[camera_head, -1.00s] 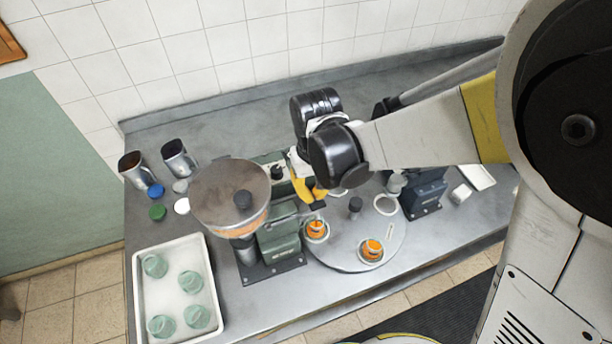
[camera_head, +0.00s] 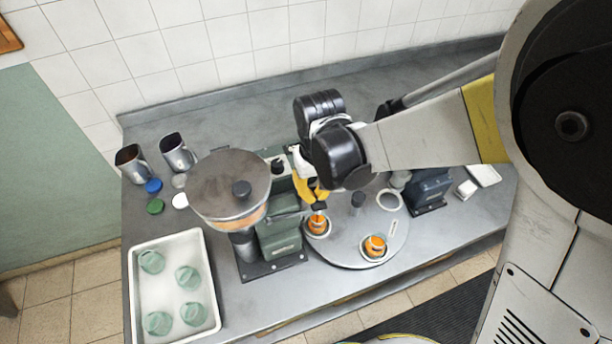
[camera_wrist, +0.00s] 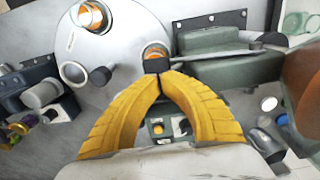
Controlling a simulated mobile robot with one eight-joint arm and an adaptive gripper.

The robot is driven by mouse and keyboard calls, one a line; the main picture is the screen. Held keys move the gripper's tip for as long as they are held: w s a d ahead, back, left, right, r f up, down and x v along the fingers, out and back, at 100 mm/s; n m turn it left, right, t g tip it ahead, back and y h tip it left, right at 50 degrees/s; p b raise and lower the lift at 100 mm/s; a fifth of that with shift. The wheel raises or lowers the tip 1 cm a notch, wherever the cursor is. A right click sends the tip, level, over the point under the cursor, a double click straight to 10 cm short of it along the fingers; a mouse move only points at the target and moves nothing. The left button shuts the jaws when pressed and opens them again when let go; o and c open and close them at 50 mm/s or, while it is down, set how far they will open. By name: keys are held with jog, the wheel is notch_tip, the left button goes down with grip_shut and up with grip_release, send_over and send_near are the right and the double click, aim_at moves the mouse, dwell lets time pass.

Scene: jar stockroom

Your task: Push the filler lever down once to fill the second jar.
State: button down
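The filler (camera_head: 280,235) is a green machine with a round, lidded hopper (camera_head: 228,180) holding orange filling. In the wrist view its metal lever (camera_wrist: 215,53) runs to a black knob (camera_wrist: 157,65). My gripper (camera_wrist: 159,73) has its yellow fingers together, with the tips at the knob; exact contact is hard to tell. In the head view my gripper (camera_head: 316,197) is over the turntable's near-filler side. One jar with orange contents (camera_head: 317,223) sits on the turntable (camera_head: 345,251) just below the knob. Another orange-filled jar (camera_head: 375,245) sits farther right.
A white tray (camera_head: 139,312) with several greenish glass jars stands at the left. Two metal jugs (camera_head: 176,152) and coloured lids (camera_head: 155,206) are behind it. A dark machine (camera_head: 430,188) stands right of the turntable. The tiled wall closes off the back.

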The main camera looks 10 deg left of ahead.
jog(key=shift+r, duration=0.15)
jog(key=shift+r+p, duration=2.8)
jog(key=shift+r, duration=1.15)
notch_tip(320, 180, up, 5)
jog(key=p, duration=0.3)
jog(key=shift+d, duration=0.1)
jog(key=s+d+f+m+t+b, duration=0.2)
jog(key=d+f+b, duration=0.1)
jog(key=d+b, duration=0.4)
jog(key=s+d+f+m+t+b, duration=0.2)
jog(key=d+f+b, duration=0.1)
jog(key=d+b, duration=0.4)
jog(key=s+d+f+m+t+b, duration=0.1)
jog(key=d+f+m+t+b, duration=0.1)
jog(key=d+b, duration=0.6)
jog(key=d+f+t, duration=0.1)
jog(key=d+f, duration=0.1)
jog(key=d, duration=0.1)
jog(key=shift+s, duration=0.4)
